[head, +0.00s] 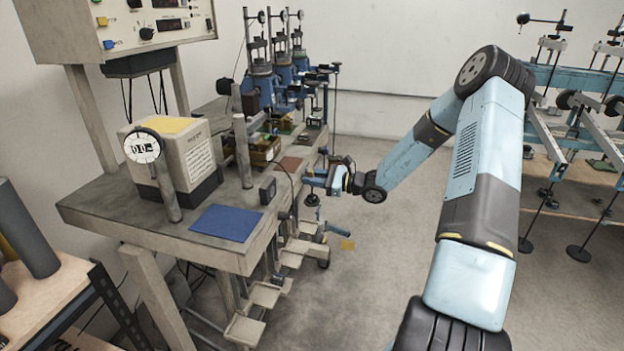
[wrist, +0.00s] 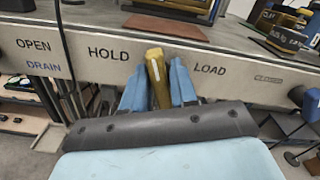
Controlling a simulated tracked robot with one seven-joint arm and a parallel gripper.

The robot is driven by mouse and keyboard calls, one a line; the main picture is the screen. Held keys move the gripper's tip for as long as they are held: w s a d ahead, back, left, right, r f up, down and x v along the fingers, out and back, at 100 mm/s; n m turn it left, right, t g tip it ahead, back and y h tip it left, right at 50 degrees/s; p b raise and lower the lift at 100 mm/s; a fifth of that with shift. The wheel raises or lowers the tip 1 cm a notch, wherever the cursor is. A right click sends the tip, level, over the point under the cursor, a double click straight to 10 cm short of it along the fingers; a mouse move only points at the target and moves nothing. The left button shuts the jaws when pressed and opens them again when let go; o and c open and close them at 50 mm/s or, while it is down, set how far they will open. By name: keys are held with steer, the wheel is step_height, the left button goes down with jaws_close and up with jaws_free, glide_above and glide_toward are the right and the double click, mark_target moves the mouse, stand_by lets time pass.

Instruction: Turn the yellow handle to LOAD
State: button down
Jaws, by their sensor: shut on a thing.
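The yellow handle (wrist: 155,66) stands nearly upright in the wrist view, in front of the bench's front edge. Its top lies between the printed words HOLD (wrist: 108,53) and LOAD (wrist: 209,70), about midway. My gripper (wrist: 157,82) is shut on the handle, with one blue finger on each side of it. The handle's lower part is hidden behind my gripper's dark body. In the head view my gripper (head: 318,182) is at the bench's right edge, and the handle cannot be made out there.
A black cable (wrist: 66,45) hangs over the edge left of HOLD. The bench (head: 120,205) carries a dial box (head: 180,155), a blue mat (head: 226,222) and blue lever frames (head: 262,85).

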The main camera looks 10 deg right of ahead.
steer(key=m, duration=0.6)
steer(key=shift+w+d, duration=0.1)
steer(key=shift+w, duration=0.05)
steer(key=m, duration=0.6)
steer(key=shift+w+d+m, duration=0.15)
steer(key=shift+w+m, duration=0.05)
steer(key=shift+m, duration=0.2)
steer(key=c, duration=1.1)
jaws_free()
steer(key=shift+f, duration=0.1)
steer(key=v, duration=1.3)
steer(key=shift+s+d, duration=0.15)
steer(key=shift+d, duration=0.2)
